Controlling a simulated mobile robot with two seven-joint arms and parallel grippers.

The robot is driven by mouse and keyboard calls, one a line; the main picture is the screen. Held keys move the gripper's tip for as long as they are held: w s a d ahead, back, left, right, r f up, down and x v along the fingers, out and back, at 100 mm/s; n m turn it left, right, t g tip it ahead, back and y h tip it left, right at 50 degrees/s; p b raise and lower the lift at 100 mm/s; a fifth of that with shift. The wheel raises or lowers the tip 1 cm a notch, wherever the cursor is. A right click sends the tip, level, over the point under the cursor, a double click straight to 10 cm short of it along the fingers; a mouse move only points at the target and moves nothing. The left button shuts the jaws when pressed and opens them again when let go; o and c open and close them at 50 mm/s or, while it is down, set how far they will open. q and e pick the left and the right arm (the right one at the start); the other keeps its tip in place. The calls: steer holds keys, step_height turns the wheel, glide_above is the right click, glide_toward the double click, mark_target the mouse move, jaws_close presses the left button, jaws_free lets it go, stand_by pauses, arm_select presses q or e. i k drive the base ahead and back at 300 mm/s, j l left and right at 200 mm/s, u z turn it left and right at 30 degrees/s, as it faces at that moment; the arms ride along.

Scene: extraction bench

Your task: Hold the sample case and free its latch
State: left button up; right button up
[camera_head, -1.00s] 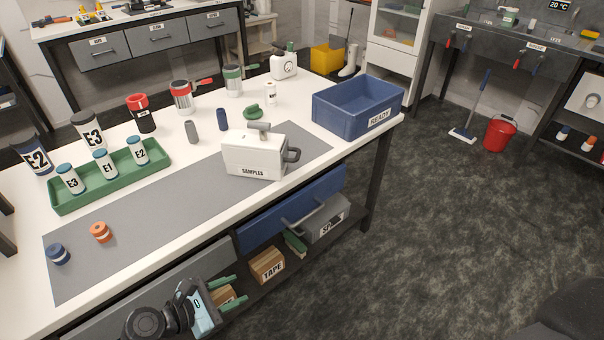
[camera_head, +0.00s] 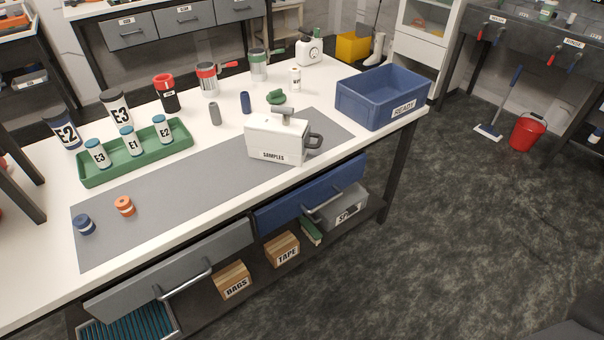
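The white sample case (camera_head: 272,142), labelled SAMPLES, stands upright on the grey mat (camera_head: 180,185) on the bench. A grey T-shaped part (camera_head: 283,113) sits on its top, and a dark grey handle (camera_head: 314,141) sticks out from its right side. I cannot tell which of these is the latch. Neither of my grippers is in the view, and nothing touches the case.
A blue READY crate (camera_head: 365,112) stands right of the case. A green rack (camera_head: 110,172) with several labelled bottles is at left. Blue (camera_head: 84,224) and orange (camera_head: 124,206) caps lie on the mat.

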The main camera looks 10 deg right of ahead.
mark_target(286, 112)
steer(key=i+l+u, duration=0.2)
steer(key=l, duration=0.55)
steer(key=i+l+u, duration=0.2)
steer(key=l, duration=0.55)
steer(key=i+l+u, duration=0.2)
steer(key=l, duration=0.6)
steer(key=l+u, duration=0.2)
steer(key=l, duration=0.6)
